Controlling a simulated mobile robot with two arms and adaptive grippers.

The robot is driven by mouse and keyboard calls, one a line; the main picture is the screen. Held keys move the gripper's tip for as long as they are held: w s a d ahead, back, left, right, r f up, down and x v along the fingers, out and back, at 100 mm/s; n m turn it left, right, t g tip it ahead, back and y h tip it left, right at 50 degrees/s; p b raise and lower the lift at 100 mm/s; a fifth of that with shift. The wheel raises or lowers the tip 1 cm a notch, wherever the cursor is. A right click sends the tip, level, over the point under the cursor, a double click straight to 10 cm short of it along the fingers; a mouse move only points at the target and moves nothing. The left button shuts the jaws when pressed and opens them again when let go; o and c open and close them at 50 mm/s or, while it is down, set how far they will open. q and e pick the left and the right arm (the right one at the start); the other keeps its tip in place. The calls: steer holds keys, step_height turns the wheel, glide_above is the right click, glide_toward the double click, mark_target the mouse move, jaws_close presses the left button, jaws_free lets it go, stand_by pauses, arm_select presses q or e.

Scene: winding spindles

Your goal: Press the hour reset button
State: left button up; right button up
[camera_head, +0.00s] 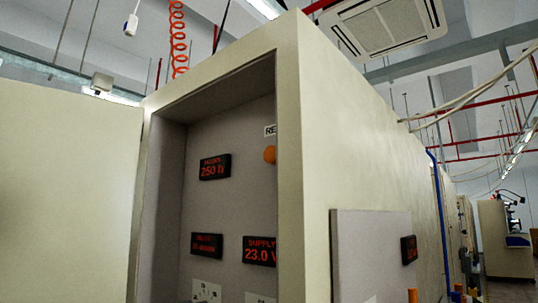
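An orange round button (269,154) sits on the grey back panel inside an open cabinet, partly hidden by the cabinet's right frame edge. Above it is a white label (270,131) with only "RE" showing; the rest is hidden. To its left a black display (215,167) shows red text that reads like "HOURS" and "250 h". I cannot tell from the cut-off label whether the orange button is the hour reset button. Neither of my grippers is in view.
The cabinet frame (305,180) stands between me and the panel's right part. The panel has a supply display (260,251) and another display (207,245). An open door (70,200) is at left. A grey box (372,255) stands out from the cabinet's right side.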

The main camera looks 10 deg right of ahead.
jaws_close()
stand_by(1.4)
